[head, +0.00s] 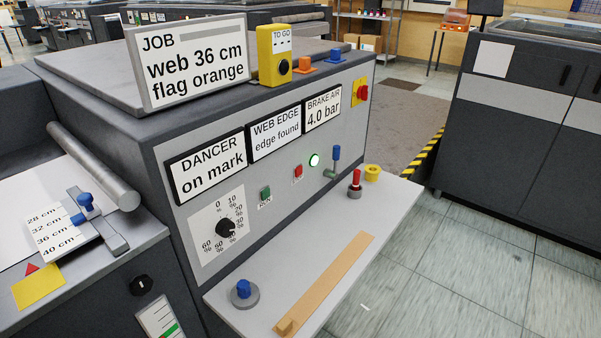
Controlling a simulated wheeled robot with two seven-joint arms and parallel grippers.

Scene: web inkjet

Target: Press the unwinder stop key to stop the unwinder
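On the front panel of the grey machine, a red key (298,171) sits right of a green key (265,193). A small label under the red key is too small to read; the one under the green key seems to read RUN. A round lamp (314,160) right of the red key glows white-green. Above are displays: DANCER on mark (207,168), WEB EDGE edge found (275,135) and BRAKE AIR 4.0 bar (323,108). Neither gripper is in the head view.
A shelf (330,245) juts out below the panel, holding a wooden bar (326,284), a blue-knobbed disc (244,292) and a red-topped piece (355,183). A blue-handled lever (336,157), black dial (227,228) and red-yellow switch (361,91) are on the panel. Floor at right is clear.

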